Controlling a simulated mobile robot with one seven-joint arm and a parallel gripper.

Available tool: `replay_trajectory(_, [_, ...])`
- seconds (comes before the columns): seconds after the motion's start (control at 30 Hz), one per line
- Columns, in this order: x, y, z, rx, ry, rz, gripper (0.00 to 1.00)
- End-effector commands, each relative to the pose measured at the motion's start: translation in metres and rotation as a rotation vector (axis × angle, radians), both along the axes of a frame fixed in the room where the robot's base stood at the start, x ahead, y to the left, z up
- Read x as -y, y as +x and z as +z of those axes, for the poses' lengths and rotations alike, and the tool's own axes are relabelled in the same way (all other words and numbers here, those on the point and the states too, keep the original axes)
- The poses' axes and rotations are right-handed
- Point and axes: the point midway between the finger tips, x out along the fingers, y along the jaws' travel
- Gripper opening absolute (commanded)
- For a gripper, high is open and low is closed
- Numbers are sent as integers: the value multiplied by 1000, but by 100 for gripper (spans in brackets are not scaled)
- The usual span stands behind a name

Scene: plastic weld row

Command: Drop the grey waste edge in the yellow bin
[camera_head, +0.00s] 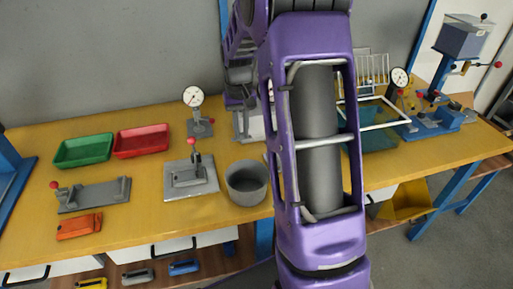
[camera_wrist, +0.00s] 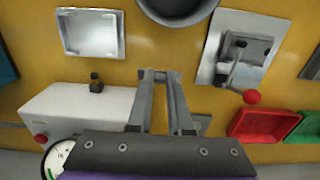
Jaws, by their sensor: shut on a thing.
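My gripper (camera_wrist: 160,82) shows in the wrist view with its two grey fingers close together. A small grey piece (camera_wrist: 160,75), which looks like the grey waste edge, is between the fingertips; it is hard to tell from the fingers. In the head view my gripper (camera_head: 241,124) is partly hidden beside my purple arm, over the back of the bench, and the piece cannot be made out. The yellow bin (camera_head: 408,203) stands below the bench's front edge at the right, partly hidden by the bench. It is far from my gripper and not in the wrist view.
The yellow bench (camera_head: 130,217) holds a green tray (camera_head: 84,150), a red tray (camera_head: 142,140), a grey pot (camera_head: 246,184), a dial gauge (camera_head: 194,98) and a clamp on a plate (camera_head: 191,178). A blue press (camera_head: 436,122) and wire rack (camera_head: 367,70) stand right. My arm hides the middle.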

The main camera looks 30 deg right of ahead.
Motion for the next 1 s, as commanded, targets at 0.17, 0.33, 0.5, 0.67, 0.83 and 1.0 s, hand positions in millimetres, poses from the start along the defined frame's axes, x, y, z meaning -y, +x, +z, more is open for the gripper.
replay_trajectory(0.17, [0, 0, 0, 0, 0, 0, 0])
replay_trajectory(0.33, [0, -1, -22, -3, 1, 0, 0])
replay_trajectory(0.5, [0, -1, -53, -3, 1, 0, 0])
replay_trajectory(0.67, [0, 0, -65, -1, 0, 0, 0])
replay_trajectory(0.83, [-1, -1, -86, -4, 1, 0, 0])
replay_trajectory(1.0, [0, 0, -101, 0, 0, 0, 0])
